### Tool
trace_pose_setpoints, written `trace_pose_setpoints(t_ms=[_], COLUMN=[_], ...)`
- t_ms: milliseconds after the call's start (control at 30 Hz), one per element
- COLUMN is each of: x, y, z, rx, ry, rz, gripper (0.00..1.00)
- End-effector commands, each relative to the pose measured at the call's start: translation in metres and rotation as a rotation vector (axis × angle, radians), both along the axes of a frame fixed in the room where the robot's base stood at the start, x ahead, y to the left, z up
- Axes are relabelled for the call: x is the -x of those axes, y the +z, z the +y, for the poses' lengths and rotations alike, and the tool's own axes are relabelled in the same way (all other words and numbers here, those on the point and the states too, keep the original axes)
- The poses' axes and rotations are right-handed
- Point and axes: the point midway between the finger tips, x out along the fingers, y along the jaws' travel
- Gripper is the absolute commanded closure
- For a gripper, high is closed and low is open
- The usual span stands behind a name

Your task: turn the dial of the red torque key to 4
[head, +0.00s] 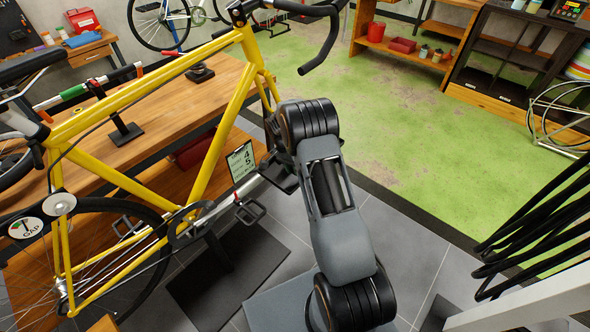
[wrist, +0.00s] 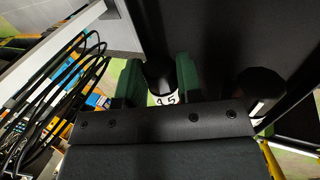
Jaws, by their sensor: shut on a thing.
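In the wrist view, the green pads of my gripper (wrist: 157,84) stand on both sides of a dark round piece with a white numbered band, which looks like the dial (wrist: 166,99). The figures on the band look like 4 and 5. My gripper is shut on this dial. No red part of the torque key shows there. In the head view, a small card (head: 242,161) beside the yellow bike's crank shows a 4 above a 5. The key itself cannot be made out in the head view, where my arm covers part of the area.
The yellow bike (head: 208,150) stands close at left, with its crank and pedal (head: 250,211) near my arm. A wooden workbench (head: 165,108) is behind it. Black cables (head: 535,225) hang at right. The green floor (head: 400,110) ahead is largely clear.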

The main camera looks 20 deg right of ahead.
Motion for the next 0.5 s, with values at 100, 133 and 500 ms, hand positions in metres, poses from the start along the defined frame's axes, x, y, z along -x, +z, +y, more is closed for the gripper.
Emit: trace_pose_setpoints(t_ms=[100,133,500], x=[-0.0008,-0.0007,-0.0010], y=[-0.0015,-0.0015,-0.0003], z=[0.0002,0.0002,0.0003], rx=[0.020,0.024,0.044], ry=[0.000,0.000,-0.001], rz=[0.042,0.052,0.097], gripper=[0.91,0.91,0.91])
